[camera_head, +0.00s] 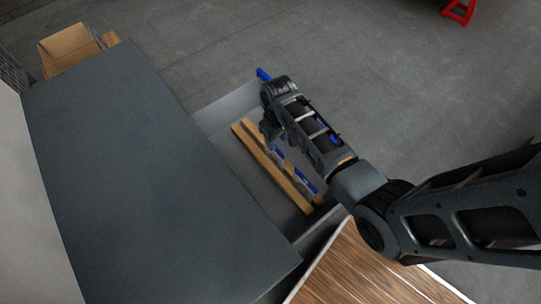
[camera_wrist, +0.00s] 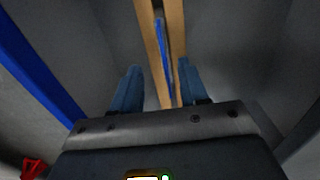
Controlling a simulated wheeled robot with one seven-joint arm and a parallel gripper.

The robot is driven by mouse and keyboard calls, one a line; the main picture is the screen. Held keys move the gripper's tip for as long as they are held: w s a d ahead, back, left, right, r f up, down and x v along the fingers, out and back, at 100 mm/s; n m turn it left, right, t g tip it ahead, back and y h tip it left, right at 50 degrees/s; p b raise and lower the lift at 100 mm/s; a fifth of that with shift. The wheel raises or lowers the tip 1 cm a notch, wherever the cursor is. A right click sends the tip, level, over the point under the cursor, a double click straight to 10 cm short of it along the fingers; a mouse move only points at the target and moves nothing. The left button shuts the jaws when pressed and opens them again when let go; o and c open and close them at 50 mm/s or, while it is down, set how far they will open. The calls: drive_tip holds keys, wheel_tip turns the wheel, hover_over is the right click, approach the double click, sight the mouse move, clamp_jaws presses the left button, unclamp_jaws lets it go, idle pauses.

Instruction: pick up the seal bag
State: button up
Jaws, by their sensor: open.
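I cannot make out a seal bag for certain in either view. A narrow blue item (camera_wrist: 167,70) lies between two wooden slats (camera_wrist: 148,35) in the wrist view. The slats also show in the head view (camera_head: 262,158), low inside a grey bin. My gripper (camera_wrist: 159,74) is open and empty, its two fingers apart above the slats and the blue item. In the head view my gripper (camera_head: 270,132) hangs over the bin, and my arm hides part of the bin's inside.
The grey bin (camera_head: 228,108) has a blue strip (camera_wrist: 35,65) along one side. A large dark panel (camera_head: 140,165) stands left of it, and a wood-topped surface (camera_head: 355,270) below. A cardboard box (camera_head: 68,47) sits at upper left, a red stand (camera_head: 459,11) at upper right. Floor beyond is clear.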

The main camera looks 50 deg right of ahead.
sight(276, 156)
drive_tip(key=f, duration=0.5)
drive_tip(key=f+b, duration=0.1)
drive_tip(key=f, duration=0.1)
drive_tip(key=shift+w+a+f, duration=0.25)
drive_tip(key=shift+w+a, duration=0.05)
clamp_jaws()
